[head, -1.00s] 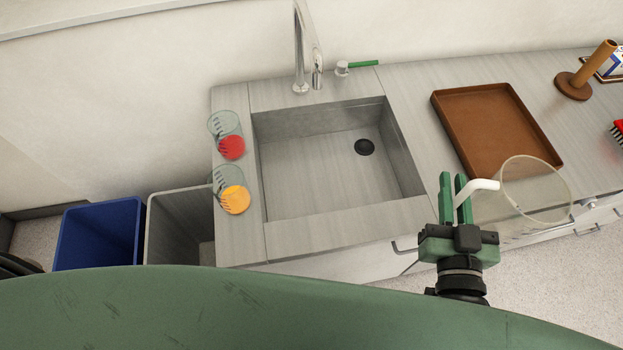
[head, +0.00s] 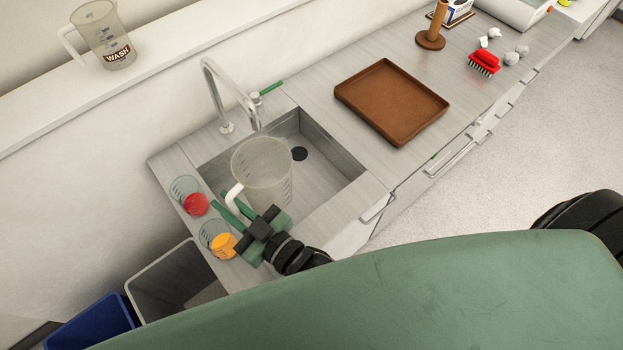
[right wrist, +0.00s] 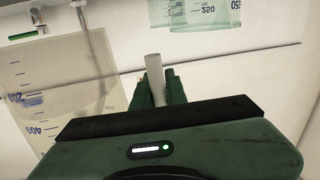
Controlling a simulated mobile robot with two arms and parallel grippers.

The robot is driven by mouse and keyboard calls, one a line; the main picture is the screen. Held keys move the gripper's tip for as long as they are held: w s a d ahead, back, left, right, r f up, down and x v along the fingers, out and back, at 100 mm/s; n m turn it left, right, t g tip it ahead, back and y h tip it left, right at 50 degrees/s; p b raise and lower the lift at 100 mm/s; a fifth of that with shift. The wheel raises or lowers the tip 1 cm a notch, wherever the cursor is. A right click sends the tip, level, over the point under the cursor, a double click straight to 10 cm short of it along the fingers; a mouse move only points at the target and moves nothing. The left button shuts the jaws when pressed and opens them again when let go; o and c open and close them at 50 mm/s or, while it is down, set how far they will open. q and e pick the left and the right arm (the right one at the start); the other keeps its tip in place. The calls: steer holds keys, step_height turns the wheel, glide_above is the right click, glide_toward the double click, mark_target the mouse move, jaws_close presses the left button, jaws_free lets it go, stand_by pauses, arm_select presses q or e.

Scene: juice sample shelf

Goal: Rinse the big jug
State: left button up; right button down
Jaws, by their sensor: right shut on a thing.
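The big clear jug (head: 268,180) with a white handle hangs over the sink (head: 335,158) in the head view and looks about upright. Its rim is close to the tap's spout (head: 232,85); I cannot tell if it is right under it. My right gripper (head: 229,205) is shut on the jug's handle, which also shows between the fingers in the right wrist view (right wrist: 155,82). The jug's side with its blue marks (right wrist: 40,110) is at left there. No water shows. The green tap lever (head: 270,88) is right of the spout. My left gripper is not in view.
A smaller "WASH" jug (head: 103,38) is on the ledge. A brown tray (head: 390,100), wooden post (head: 433,30) and red brush (head: 485,62) are right of the sink.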

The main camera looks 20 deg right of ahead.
mark_target(250, 203)
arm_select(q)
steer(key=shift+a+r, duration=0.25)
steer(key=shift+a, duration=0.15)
arm_select(e)
steer(key=shift+s+a+y, duration=0.1)
steer(key=shift+a+y, duration=0.2)
steer(key=shift+a, duration=0.2)
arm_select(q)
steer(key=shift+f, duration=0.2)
arm_select(e)
steer(key=shift+d, duration=0.15)
